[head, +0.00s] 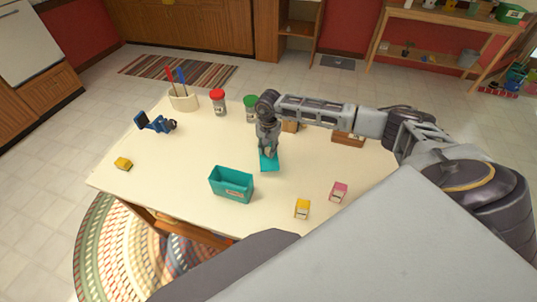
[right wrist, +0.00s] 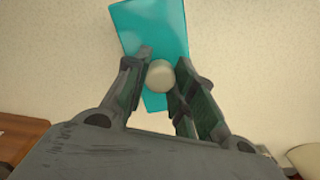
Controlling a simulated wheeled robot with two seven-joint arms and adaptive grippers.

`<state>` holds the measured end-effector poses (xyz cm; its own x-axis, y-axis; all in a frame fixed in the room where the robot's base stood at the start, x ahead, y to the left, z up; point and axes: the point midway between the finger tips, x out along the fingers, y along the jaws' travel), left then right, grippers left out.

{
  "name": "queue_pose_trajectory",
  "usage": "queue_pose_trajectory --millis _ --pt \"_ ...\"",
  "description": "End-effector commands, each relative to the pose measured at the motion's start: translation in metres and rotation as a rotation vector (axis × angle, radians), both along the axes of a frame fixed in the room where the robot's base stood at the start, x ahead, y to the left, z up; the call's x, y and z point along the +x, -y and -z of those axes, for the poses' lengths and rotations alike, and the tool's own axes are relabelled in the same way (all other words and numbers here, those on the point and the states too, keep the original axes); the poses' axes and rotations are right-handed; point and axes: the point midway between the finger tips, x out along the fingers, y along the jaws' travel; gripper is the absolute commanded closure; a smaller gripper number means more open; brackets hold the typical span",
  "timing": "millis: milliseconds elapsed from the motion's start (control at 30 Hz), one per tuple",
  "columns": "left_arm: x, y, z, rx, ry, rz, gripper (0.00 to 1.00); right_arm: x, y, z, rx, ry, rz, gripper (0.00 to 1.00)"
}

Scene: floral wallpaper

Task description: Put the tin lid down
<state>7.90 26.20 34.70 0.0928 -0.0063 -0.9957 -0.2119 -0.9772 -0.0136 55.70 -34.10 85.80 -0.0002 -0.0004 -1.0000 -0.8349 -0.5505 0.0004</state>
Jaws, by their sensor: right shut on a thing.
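The tin lid (head: 269,164) is a flat teal rectangle at the middle of the table. It also shows in the right wrist view (right wrist: 152,28) with a round cream knob (right wrist: 160,76). My right gripper (head: 268,150) is over the lid, and its fingers are shut on the knob. I cannot tell whether the lid touches the table. The open teal tin (head: 232,186) stands to the left and nearer the front edge, with a small label on its front. My left gripper is not in view.
A yellow item (head: 302,209) and a pink item (head: 338,192) stand to the right of the tin. Red-lidded (head: 218,102) and green-lidded (head: 251,107) jars stand at the back. Bare tabletop lies left of the tin.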

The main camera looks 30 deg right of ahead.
Motion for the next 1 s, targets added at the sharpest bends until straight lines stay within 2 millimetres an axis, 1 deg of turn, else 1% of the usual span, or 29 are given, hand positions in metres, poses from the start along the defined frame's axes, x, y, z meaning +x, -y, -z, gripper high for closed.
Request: queue_pose_trajectory --millis 167,400,500,967,1000 --pt "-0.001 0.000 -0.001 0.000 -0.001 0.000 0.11 -0.001 0.000 0.005 0.000 -0.002 0.000 0.92" --pt "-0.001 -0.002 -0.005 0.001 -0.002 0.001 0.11 0.000 0.000 0.029 0.000 -0.001 0.000 0.92" --pt "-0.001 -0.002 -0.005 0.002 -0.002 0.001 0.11 0.000 0.000 0.036 0.000 -0.001 0.000 0.92" --pt "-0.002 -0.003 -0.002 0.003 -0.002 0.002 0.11 0.000 0.000 0.040 0.000 0.000 0.000 0.92" --pt "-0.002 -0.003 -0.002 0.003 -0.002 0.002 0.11 0.000 0.000 0.041 0.000 0.000 0.000 0.73"
